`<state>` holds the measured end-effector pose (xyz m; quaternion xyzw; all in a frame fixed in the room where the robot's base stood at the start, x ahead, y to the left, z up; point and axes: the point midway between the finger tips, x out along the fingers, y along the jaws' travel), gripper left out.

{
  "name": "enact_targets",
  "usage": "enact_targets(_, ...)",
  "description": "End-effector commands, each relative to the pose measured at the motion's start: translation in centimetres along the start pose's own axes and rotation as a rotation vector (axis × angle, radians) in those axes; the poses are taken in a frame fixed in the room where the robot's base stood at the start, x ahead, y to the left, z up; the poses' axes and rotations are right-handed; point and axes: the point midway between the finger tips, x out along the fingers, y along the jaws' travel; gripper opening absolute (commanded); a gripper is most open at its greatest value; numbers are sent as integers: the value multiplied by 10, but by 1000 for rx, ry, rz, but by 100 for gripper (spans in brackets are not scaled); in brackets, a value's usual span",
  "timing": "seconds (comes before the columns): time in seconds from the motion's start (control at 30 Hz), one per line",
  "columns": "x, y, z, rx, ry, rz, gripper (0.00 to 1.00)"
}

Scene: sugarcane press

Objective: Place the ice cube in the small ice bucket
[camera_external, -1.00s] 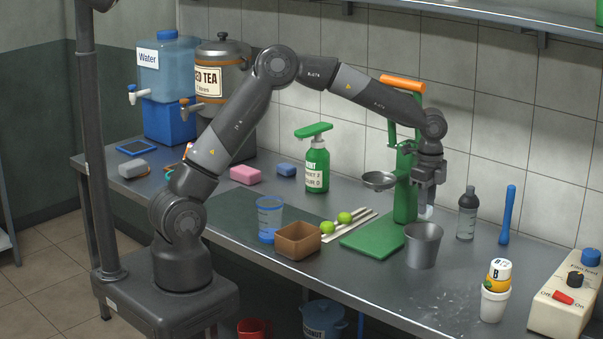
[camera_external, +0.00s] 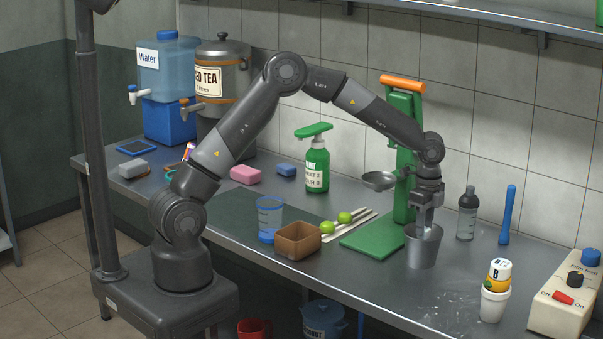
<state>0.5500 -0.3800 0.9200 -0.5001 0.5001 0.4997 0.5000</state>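The small ice bucket (camera_external: 422,252) is a grey metal pail standing on the counter, right of the green press base. My gripper (camera_external: 424,222) points straight down over the bucket's mouth, with its fingertips about level with the rim. A pale, whitish piece, which looks like the ice cube (camera_external: 428,233), shows between the fingers at the bucket's opening. Its lower part is hidden by the bucket's front wall. The gripper appears shut on it. I cannot tell whether the cube touches the inside of the bucket.
The green press (camera_external: 404,160) with an orange handle stands close behind and left of the bucket. A dark-capped bottle (camera_external: 467,214) and a blue stick (camera_external: 507,215) stand to the right.

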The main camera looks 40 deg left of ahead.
Motion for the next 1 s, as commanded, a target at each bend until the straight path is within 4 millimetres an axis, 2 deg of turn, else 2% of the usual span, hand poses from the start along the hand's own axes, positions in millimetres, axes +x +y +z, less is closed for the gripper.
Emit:
enact_targets(0.03, 0, 0, 0, 0, 0, 0, 30)
enact_targets(0.3, 0, 0, 0, 0, 0, 0, 52)
enact_targets(0.87, -1, 0, 0, 0, 0, -1, 52)
enact_targets(1.0, -14, -1, 0, -1, 1, -3, 52)
